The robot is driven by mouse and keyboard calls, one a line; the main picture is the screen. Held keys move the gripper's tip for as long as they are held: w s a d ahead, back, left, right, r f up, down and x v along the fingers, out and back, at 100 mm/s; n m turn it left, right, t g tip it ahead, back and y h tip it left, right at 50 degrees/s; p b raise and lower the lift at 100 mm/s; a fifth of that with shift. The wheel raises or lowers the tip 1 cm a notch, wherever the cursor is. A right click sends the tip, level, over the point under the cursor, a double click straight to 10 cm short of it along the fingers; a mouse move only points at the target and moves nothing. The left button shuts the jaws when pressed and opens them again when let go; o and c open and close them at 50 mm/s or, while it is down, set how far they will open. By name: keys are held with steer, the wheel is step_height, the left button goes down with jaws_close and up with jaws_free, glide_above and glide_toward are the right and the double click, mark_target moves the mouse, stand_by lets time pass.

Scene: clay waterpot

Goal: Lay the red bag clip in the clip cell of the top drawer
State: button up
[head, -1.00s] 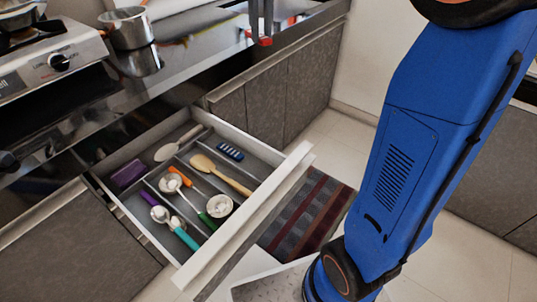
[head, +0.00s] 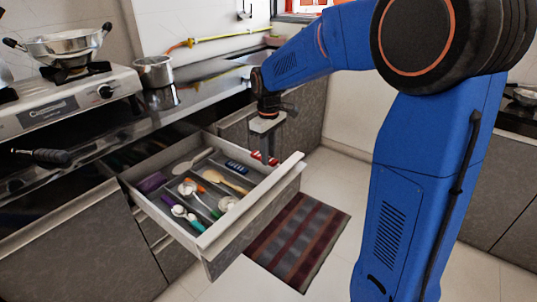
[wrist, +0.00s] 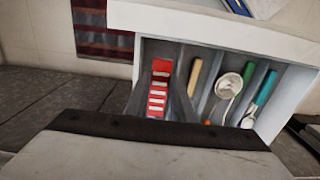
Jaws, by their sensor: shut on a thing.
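My gripper (head: 267,153) is shut on the red bag clip (head: 257,156) and holds it above the right side of the open top drawer (head: 250,205). The wrist view shows the red clip (wrist: 159,88), with pale stripes, between my dark fingers and over the drawer's end cell. A dark blue striped clip (head: 236,167) lies in that end cell in the head view. In the wrist view, my fingers and the red clip hide most of that cell's floor. The head view shows only part of the red clip past my gripper.
The counter edge lies behind the drawer. A striped rug (head: 298,240) lies on the floor beyond the drawer front.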

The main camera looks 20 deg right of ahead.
steer(key=shift+f, duration=5.25)
steer(key=o, duration=1.1)
steer(key=shift+c, duration=0.2)
steer(key=shift+r, duration=0.15)
step_height(320, 180, up, 17)
steer(key=shift+r, duration=0.1)
